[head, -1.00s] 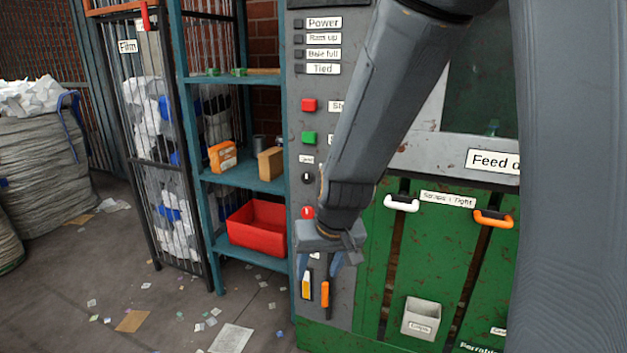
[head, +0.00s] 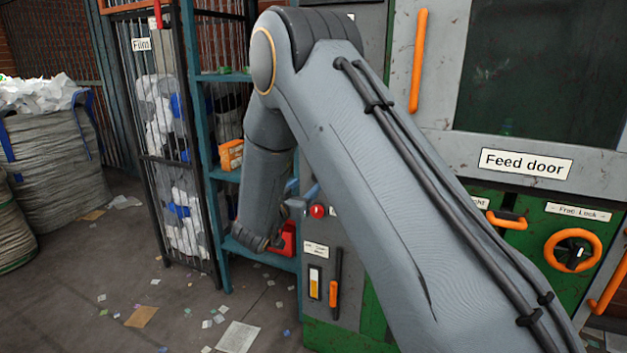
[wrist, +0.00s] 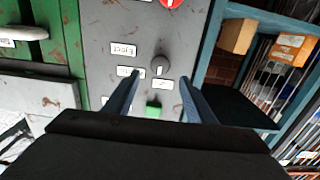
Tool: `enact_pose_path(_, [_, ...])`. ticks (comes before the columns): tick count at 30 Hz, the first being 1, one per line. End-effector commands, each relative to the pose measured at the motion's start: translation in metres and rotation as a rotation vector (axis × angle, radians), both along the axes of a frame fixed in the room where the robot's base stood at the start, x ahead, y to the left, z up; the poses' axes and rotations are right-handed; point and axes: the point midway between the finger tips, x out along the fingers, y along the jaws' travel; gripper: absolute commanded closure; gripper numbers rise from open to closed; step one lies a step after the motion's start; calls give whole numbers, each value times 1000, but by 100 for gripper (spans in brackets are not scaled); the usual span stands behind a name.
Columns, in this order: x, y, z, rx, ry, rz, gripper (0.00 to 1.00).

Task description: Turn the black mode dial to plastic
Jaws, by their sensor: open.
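The mode dial (wrist: 160,66) is a small dark round knob with a pale mark on the grey control panel (wrist: 105,25), seen upside down in the wrist view. In the head view my gripper (head: 302,190) is beside the panel, and my arm hides the dial.
A green button (wrist: 153,109) and a red button (wrist: 170,2) flank the dial. A blue shelf (wrist: 250,108) with boxes stands beside the panel. In the head view an orange-handled lever (head: 333,293) is low on the panel, and the feed door (head: 460,150) is at right.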

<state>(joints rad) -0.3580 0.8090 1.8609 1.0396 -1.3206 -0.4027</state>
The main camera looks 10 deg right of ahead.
Motion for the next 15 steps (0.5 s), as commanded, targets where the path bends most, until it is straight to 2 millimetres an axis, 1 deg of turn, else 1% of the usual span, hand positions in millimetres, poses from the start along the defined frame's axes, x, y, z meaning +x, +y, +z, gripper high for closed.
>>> enact_pose_path(3, [14, -13, 0, 1, 1, -3, 50])
enact_pose_path(9, [39, -30, 1, 2, 1, -1, 50])
enact_pose_path(15, [53, -39, 0, 2, 2, 2, 50])
